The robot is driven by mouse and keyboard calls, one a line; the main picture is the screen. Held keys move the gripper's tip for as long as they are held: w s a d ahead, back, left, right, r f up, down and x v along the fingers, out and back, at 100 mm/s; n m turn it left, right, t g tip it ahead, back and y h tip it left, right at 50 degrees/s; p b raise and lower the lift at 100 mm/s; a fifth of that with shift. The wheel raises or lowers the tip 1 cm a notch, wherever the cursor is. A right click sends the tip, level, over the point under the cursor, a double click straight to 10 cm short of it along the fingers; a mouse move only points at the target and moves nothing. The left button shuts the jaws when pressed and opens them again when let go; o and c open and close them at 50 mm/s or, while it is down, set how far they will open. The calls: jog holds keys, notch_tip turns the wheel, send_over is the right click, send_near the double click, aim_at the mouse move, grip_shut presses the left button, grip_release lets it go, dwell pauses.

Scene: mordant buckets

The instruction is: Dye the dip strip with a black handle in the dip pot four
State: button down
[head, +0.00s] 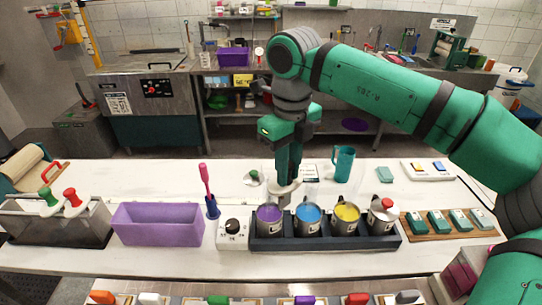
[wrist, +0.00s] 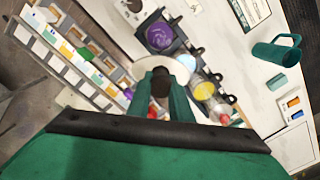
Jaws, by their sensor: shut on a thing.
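My gripper (head: 289,178) points down and is shut on the black handle (wrist: 160,82) of a dip strip. The strip's pale round disc (head: 284,188) shows just under my fingers, and also in the wrist view (wrist: 176,68). It is above or just behind the purple and blue pots; its lower end is hard to make out. A dark rack (head: 325,244) holds a row of pots: purple (head: 269,218), blue (head: 308,218), yellow (head: 345,218). The rightmost pot (head: 381,222) has a lid with a red knob (head: 387,203). I cannot read the pot labels.
A knob box (head: 233,236) and a purple bin (head: 158,224) stand left of the rack. A board (head: 450,226) with green blocks lies right. A teal mug (head: 343,164) stands behind.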

jog(key=w+a+f+n, duration=0.3)
jog(key=w+f+n, duration=0.1)
jog(key=n, duration=0.5)
jog(key=shift+a+n, duration=0.35)
jog(key=shift+n, duration=0.05)
jog(key=shift+f, duration=0.15)
dwell(0.3)
jog(key=shift+f, duration=0.3)
dwell(0.5)
